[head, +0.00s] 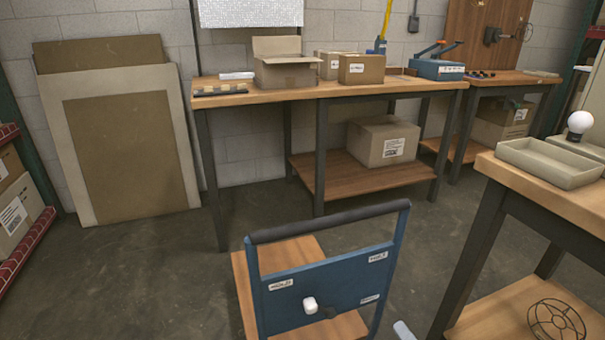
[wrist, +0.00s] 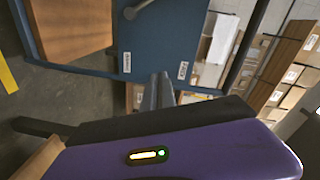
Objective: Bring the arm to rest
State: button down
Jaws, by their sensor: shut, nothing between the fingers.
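My gripper (wrist: 161,85) shows in the wrist view as dark grey fingers close together, above a purple housing with a small lit indicator. The fingers are shut with nothing visible between them. They appear in front of a blue panel with white labels, and no contact can be made out. In the head view the fingers are not clearly seen; a small pale grey piece at the bottom edge may be part of my arm. A white bulb (head: 580,122) stands upright at the right bench, behind a shallow beige tray (head: 545,171).
A blue-framed cart (head: 325,282) with a dark handle and a white knob stands in front. A wire cage (head: 556,325) lies on the right bench's lower shelf. A workbench (head: 300,95) with boxes lines the back wall. Floor (head: 140,270) at left is clear.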

jog(key=s+d+n+h, duration=0.4)
jog(key=s+h, duration=0.2)
jog(key=s, duration=0.9)
jog(key=s+a+r+n+g+y, duration=0.1)
jog(key=s+a+r+n, duration=0.15)
jog(key=s, duration=0.75)
jog(key=s+a+r+n, duration=0.15)
jog(key=s+n, duration=0.25)
jog(key=s, duration=0.5)
notch_tip(320, 180, up, 28)
jog(key=p, duration=2.9)
jog(key=shift+s+a+g, duration=0.15)
jog(key=shift+a+g, duration=0.1)
jog(key=shift+g, duration=0.05)
